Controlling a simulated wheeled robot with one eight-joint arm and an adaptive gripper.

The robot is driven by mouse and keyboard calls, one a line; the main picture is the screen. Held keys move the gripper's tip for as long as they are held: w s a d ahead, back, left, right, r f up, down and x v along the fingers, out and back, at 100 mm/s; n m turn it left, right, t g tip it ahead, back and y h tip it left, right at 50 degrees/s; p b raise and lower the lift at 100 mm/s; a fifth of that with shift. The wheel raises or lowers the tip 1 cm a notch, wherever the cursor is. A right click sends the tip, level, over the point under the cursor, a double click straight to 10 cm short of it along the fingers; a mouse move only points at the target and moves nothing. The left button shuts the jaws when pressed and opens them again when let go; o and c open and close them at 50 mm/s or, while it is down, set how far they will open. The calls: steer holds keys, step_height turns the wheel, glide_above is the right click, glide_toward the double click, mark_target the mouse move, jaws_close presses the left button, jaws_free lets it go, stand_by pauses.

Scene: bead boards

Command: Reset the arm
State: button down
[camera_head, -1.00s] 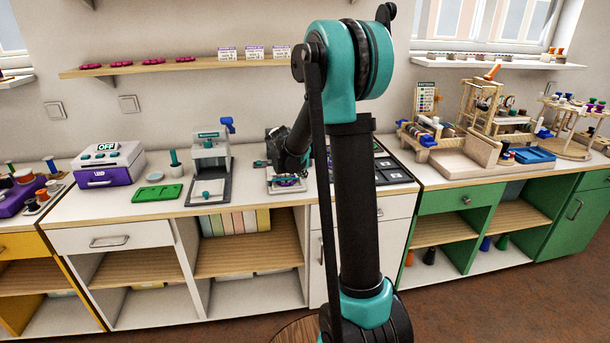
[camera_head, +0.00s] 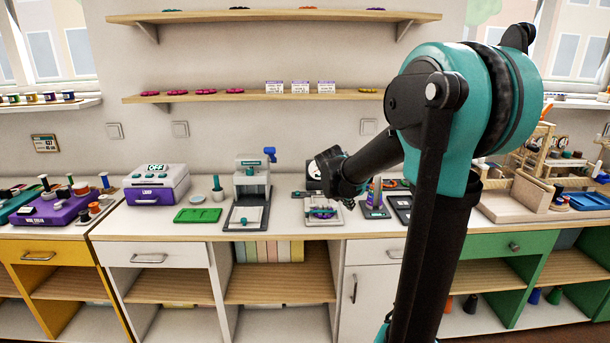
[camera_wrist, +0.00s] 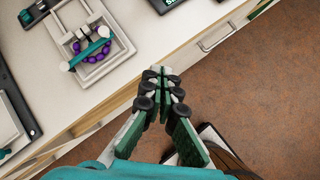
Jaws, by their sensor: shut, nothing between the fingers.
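My gripper (camera_wrist: 158,80) is shut and empty in the wrist view. It hangs in front of the counter edge, over the brown floor. In the head view my arm is folded in front of the counter, and the gripper's fingers are mostly hidden behind the dark wrist. A pale square tray (camera_wrist: 112,52) with purple beads (camera_wrist: 90,45) and a teal bar lies on the counter, up and left of the gripper in the wrist view and apart from it. The same tray (camera_head: 324,221) shows in the head view below the wrist.
A press with a blue handle (camera_head: 250,185), a green tray (camera_head: 198,215) and a purple box (camera_head: 157,184) stand left on the counter. Wooden racks (camera_head: 540,160) stand at the right. Shelves (camera_head: 260,96) hang on the wall. The floor before the counter looks clear.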

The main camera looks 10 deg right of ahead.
steer(key=s+a+f+m+y, duration=0.1)
steer(key=s+f+m, duration=0.3)
steer(key=s+m, duration=0.4)
steer(key=s+a+f+m+g+y, duration=0.1)
steer(key=s+a+f+m+y, duration=0.1)
steer(key=s+f+m, duration=0.3)
steer(key=s+a+f+m+y, duration=0.1)
steer(key=s+f+m, duration=0.3)
steer(key=s+m, duration=0.8)
steer(key=shift+s+a+f+m, duration=0.15)
steer(key=shift+s+a+m, duration=0.25)
steer(key=shift+s, duration=0.75)
steer(key=shift+w, duration=0.1)
